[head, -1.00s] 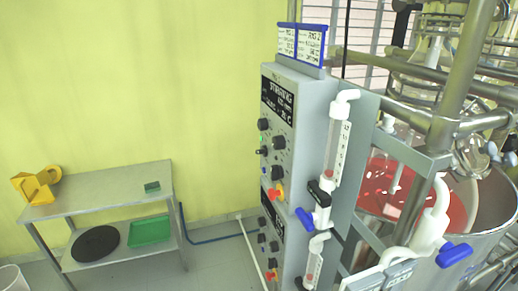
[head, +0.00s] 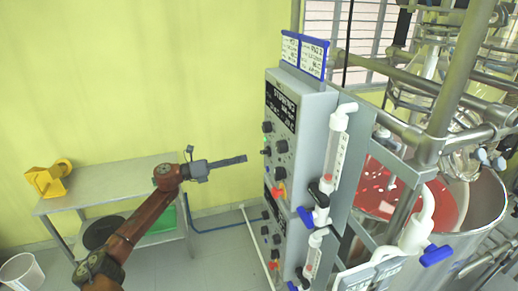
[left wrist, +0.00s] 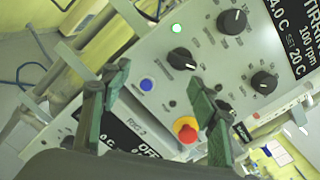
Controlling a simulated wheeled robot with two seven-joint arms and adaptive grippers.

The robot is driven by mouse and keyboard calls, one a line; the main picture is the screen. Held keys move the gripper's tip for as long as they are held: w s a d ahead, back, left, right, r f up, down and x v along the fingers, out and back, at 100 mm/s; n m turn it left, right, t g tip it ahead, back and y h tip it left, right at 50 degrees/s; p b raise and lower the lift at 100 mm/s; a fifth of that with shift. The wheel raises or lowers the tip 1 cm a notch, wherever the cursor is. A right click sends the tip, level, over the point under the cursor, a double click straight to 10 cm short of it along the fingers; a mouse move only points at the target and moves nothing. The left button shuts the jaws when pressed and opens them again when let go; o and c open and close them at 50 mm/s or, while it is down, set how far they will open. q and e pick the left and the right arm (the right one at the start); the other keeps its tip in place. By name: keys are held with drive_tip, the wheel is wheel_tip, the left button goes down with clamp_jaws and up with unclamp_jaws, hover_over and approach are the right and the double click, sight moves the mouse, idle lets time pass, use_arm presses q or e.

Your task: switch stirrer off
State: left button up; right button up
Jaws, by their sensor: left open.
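The upper stirring control panel (head: 290,105) is a grey box face with a black display, knobs and buttons. In the left wrist view its display (left wrist: 298,30) reads 100 rpm. A green lamp (left wrist: 176,28) is lit beside a small black switch (left wrist: 180,58). A blue button (left wrist: 147,84), a red knob on yellow (left wrist: 186,128) and black knobs (left wrist: 234,20) surround it. My left gripper (head: 243,160) is open and empty, left of the panel and pointing at it. In the wrist view its fingers (left wrist: 160,74) straddle the blue button's area, apparently without contact. My right gripper is out of view.
A lower panel, its display (left wrist: 128,130) reading OFF, sits below. White tubing (head: 337,145) and a steel vessel (head: 480,205) with red contents stand right. A metal table (head: 115,185) with a yellow object (head: 48,178) stands left.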

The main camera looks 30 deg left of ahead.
sight(261, 152)
use_arm(q)
drive_tip(key=shift+m+g+h, duration=0.3)
drive_tip(key=shift+m+g, duration=0.1)
drive_tip(key=shift+m, duration=0.5)
drive_tip(key=shift+w+d+r+p, duration=0.35)
drive_tip(key=shift+w+d+r, duration=0.15)
drive_tip(key=shift+w+d, duration=0.5)
drive_tip(key=shift+w+d+r+p, duration=0.35)
drive_tip(key=shift+w+d+r, duration=0.25)
drive_tip(key=shift+d, duration=0.6)
drive_tip(key=shift+w+d+r+p, duration=0.4)
drive_tip(key=shift+w+d, duration=0.5)
drive_tip(key=shift+d, duration=0.2)
drive_tip(key=shift+c, duration=0.4)
drive_tip(key=c, duration=1.1)
